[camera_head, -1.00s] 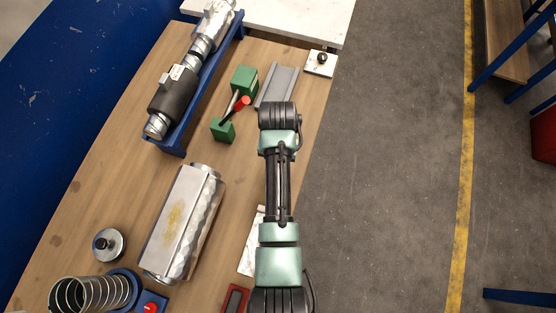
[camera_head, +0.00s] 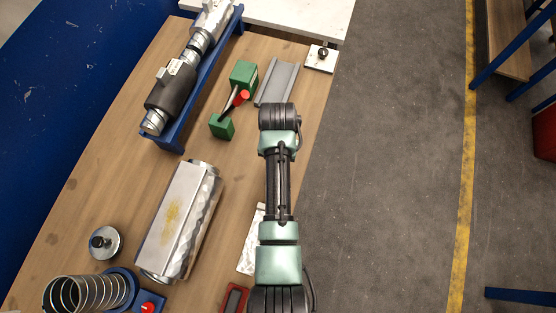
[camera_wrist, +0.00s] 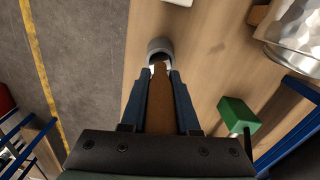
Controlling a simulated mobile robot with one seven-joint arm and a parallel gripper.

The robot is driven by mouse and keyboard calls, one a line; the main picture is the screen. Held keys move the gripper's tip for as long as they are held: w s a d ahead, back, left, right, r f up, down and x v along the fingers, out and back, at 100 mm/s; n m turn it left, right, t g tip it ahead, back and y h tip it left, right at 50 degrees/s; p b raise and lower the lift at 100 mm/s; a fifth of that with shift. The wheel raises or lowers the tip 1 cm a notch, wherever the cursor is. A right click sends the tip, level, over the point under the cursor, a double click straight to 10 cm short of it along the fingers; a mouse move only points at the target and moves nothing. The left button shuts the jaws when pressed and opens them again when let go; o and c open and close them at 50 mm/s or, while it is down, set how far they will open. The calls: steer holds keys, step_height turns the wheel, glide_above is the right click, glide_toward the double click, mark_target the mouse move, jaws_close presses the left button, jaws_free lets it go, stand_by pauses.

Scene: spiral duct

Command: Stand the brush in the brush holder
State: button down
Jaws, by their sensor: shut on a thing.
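The brush shows in the wrist view as a flat brown handle (camera_wrist: 160,108) lying lengthwise between the two dark blue fingers of my gripper (camera_wrist: 159,74). My gripper is shut on it. A short grey round cup (camera_wrist: 160,46), which looks like the brush holder, stands on the wooden table just beyond the fingertips. The far end of the brush overlaps the cup's near rim in the picture. I cannot tell whether it is inside, touching or above it. In the head view my arm hides the gripper, brush and cup.
A green clamp (camera_head: 222,127) with a red-tipped lever and a grey channel (camera_head: 277,84) lie on the table (camera_head: 110,170). A silver boxed duct (camera_head: 180,222), wire coil (camera_head: 85,294) and blue rack (camera_head: 180,134) with a dark-sleeved pipe stand left. Open floor (camera_head: 390,170) lies right.

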steer(key=shift+f+b, duration=0.6)
steer(key=shift+f, duration=0.3)
steer(key=c, duration=0.6)
jaws_free()
steer(key=shift+r, duration=0.15)
step_height(320, 180, up, 13)
steer(key=shift+f+p, duration=0.1)
steer(key=shift+p, duration=0.2)
